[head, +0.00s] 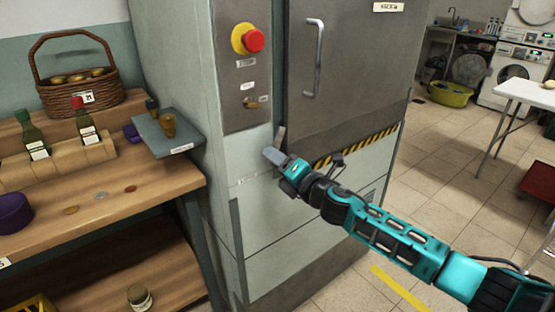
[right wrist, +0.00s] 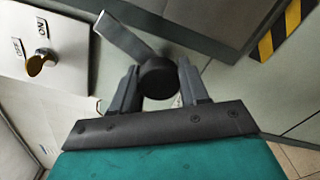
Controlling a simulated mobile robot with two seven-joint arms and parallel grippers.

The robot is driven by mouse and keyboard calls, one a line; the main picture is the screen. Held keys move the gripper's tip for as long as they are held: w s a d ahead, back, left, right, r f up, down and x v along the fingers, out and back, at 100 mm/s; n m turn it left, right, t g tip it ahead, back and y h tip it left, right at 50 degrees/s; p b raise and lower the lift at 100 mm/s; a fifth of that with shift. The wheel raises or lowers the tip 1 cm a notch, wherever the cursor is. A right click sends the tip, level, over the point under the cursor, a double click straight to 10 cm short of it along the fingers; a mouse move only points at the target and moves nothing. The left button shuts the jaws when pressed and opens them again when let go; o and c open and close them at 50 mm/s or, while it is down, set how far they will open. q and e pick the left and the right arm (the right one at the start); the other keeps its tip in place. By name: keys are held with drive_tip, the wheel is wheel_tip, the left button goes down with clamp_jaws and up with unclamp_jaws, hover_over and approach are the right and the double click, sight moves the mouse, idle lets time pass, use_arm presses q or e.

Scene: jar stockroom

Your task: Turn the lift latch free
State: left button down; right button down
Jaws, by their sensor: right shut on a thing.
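The lift latch is a flat grey lever on a round black hub, mounted on the front of the tall grey-green lift cabinet (head: 175,75). In the right wrist view the latch (right wrist: 126,40) slants up and left from its hub, which sits between my two fingers. In the head view a thin upright part of the latch (head: 280,136) shows just above my fingers. My right gripper (head: 272,155) is shut on the latch; it also shows in the right wrist view (right wrist: 158,92). The far side of the hub is hidden. My left gripper is not in view.
A red emergency button (head: 253,40) and a brass ON/OFF switch (right wrist: 40,63) sit on the panel above and left. The steel door (head: 350,70) has a vertical handle (head: 314,58). A wooden shelf (head: 160,178) with bottles stands left. Tiled floor (head: 440,170) lies open right.

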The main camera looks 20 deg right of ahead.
drive_tip(key=shift+d+f+n, duration=0.1)
drive_tip(key=shift+d+n, duration=0.05)
drive_tip(key=shift+n, duration=1.85)
drive_tip(key=c, duration=0.6)
unclamp_jaws()
drive_tip(key=v, duration=1.3)
